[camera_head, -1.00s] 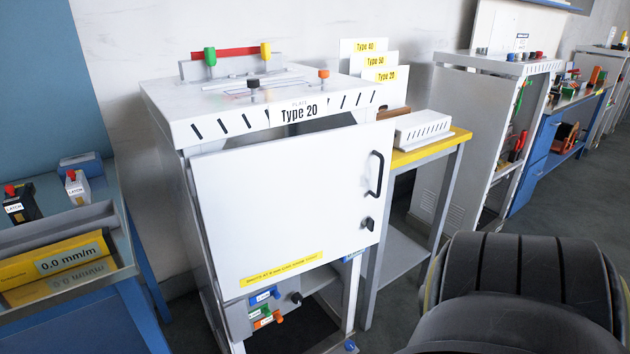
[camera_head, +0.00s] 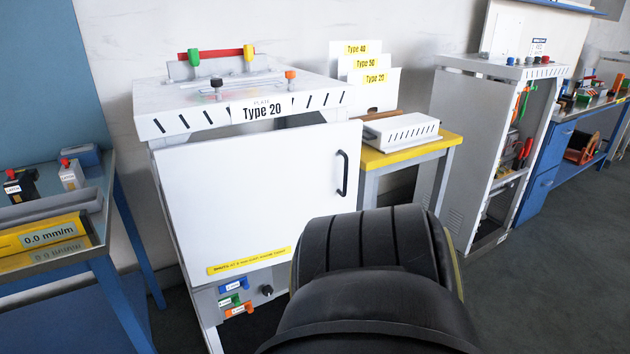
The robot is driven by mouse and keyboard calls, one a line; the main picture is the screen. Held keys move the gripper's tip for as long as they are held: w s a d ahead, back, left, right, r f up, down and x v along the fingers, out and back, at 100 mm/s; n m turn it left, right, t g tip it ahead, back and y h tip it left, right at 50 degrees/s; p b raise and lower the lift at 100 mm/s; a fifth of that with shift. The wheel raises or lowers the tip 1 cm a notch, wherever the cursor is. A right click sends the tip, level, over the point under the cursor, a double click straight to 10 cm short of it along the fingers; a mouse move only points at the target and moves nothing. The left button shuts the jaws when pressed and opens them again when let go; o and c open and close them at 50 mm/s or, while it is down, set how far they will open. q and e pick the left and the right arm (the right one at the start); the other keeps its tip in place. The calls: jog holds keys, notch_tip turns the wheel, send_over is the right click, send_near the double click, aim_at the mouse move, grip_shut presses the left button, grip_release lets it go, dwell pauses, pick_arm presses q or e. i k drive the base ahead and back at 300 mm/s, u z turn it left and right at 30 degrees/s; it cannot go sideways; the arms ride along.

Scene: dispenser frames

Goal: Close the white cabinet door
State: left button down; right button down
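The white cabinet door (camera_head: 240,200) stands partly open on the white cabinet (camera_head: 150,122) marked Type 20. A dark gap shows between the door's top edge and the cabinet top. The door has a black vertical handle (camera_head: 342,174) near its right edge and a yellow label strip (camera_head: 248,262) at its bottom. A dark part of my own arm fills the lower middle and covers the door's lower right corner; whether it touches the door I cannot tell. Neither gripper's fingers show.
A yellow-edged table (camera_head: 405,150) with a slotted white box (camera_head: 400,130) stands right of the cabinet. A blue bench (camera_head: 125,290) is at the left. Another open white cabinet (camera_head: 460,135) stands farther right. Grey floor (camera_head: 550,270) at the right is clear.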

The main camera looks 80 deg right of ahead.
aim_at(238, 206)
jog(key=k, duration=0.55)
jog(key=z, duration=0.8)
